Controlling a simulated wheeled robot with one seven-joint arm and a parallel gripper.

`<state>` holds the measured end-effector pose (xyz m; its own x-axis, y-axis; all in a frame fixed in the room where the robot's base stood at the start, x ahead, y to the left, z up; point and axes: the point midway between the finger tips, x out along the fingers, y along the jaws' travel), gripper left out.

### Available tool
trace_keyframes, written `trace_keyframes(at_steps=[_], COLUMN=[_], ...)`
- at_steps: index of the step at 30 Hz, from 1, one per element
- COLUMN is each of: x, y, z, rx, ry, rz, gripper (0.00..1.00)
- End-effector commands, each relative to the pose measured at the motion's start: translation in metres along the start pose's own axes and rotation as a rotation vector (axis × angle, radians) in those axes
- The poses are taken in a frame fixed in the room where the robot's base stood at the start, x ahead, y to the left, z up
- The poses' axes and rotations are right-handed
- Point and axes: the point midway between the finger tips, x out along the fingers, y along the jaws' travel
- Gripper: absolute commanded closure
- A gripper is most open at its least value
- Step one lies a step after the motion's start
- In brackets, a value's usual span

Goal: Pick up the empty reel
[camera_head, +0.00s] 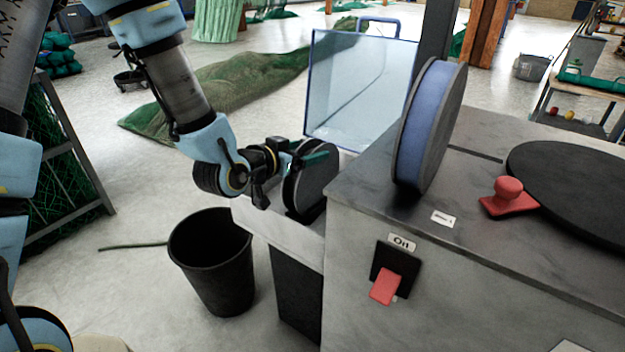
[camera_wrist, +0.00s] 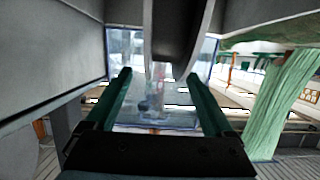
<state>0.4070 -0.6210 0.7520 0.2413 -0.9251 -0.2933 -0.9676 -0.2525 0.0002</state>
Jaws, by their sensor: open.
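The empty reel (camera_head: 318,180) is a dark grey disc-sided reel. It stands on edge on the low ledge at the left of the grey machine, partly hidden by my gripper (camera_head: 309,160). My gripper is open, with its dark green fingers at the upper part of the reel. In the wrist view, the open fingers of my gripper (camera_wrist: 158,78) point toward the dark reel (camera_wrist: 180,35), which shows at the top centre with its two flanges. I cannot tell whether the fingers touch it.
A blue-wound reel (camera_head: 418,130) stands on the machine top (camera_head: 360,190), near a red knob (camera_head: 508,190) and black disc (camera_head: 580,185). A red switch (camera_head: 385,286) is on its front. A clear guard (camera_head: 355,90) stands behind; a black bin (camera_head: 215,265) stands below.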

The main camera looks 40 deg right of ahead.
Motion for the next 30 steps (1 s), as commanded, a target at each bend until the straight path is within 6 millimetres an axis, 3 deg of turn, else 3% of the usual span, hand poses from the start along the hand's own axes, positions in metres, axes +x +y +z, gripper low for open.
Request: trace_keyframes(at_steps=[8, 16, 25, 30], x=[0.023, 0.06, 0.067, 0.067], y=[-0.001, -0.004, -0.004, -0.004], z=[-0.001, -0.002, -0.001, -0.001], rx=[-0.001, -0.001, 0.0, 0.0], ry=[-0.001, -0.002, -0.002, -0.002], rz=[0.0, 0.0, -0.001, -0.001], gripper=[0.12, 0.12, 0.12, 0.29])
